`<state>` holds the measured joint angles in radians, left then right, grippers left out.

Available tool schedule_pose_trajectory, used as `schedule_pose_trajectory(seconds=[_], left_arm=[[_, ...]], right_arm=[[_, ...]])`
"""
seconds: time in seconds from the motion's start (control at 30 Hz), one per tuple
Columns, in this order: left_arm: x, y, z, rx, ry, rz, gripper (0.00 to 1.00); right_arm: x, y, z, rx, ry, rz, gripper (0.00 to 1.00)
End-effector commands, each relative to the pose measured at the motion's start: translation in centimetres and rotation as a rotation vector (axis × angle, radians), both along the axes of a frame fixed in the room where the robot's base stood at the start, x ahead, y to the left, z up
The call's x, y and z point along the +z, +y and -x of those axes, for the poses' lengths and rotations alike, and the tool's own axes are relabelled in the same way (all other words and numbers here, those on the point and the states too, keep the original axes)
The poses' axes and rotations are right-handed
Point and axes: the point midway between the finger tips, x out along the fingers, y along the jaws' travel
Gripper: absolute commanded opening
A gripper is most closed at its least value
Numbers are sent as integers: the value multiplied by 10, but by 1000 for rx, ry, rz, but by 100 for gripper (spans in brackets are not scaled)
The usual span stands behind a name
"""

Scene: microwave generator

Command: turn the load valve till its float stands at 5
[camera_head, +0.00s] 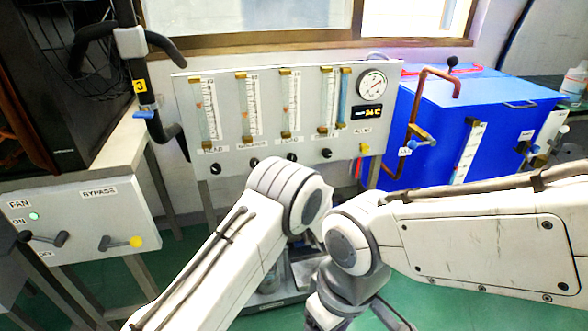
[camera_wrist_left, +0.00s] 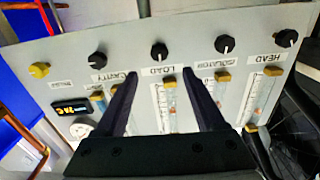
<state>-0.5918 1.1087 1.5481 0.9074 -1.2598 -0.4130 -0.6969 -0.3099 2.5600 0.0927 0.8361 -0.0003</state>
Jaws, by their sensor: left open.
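The load valve is a black knob (camera_wrist_left: 158,50) with a white pointer mark, above the LOAD label in the left wrist view, where the panel appears inverted. The load flow tube (camera_head: 291,105) is the third from the left on the panel in the head view; its float is too small to read against the scale. My left gripper (camera_wrist_left: 160,75) is open and empty, its two dark fingers pointing toward the load knob, apart from it, with the LOAD label between the tips. In the head view my left arm hides that gripper. My right gripper is not shown.
Similar knobs for cavity (camera_wrist_left: 97,60), isolator (camera_wrist_left: 224,44) and head (camera_wrist_left: 286,38) flank the load knob. A yellow knob (camera_wrist_left: 40,70) is at the panel's end. A round gauge (camera_head: 372,85) and blue tank (camera_head: 485,120) stand to the right. A copper pipe (camera_head: 418,100) rises beside the panel.

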Motion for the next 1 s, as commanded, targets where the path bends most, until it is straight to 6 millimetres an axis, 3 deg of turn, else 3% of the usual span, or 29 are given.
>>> schedule_pose_trajectory(seconds=[0.3,0.5,0.93,0.97,1.0], left_arm=[[-1,15,-56,0,-2,4,71],[0,21,-83,-2,0,3,71],[1,24,-93,-4,3,2,71],[1,24,-93,-4,3,2,67],[1,24,-93,-4,3,2,52]], right_arm=[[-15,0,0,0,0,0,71],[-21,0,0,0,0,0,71],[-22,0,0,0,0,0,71],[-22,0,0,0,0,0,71],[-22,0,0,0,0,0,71]])
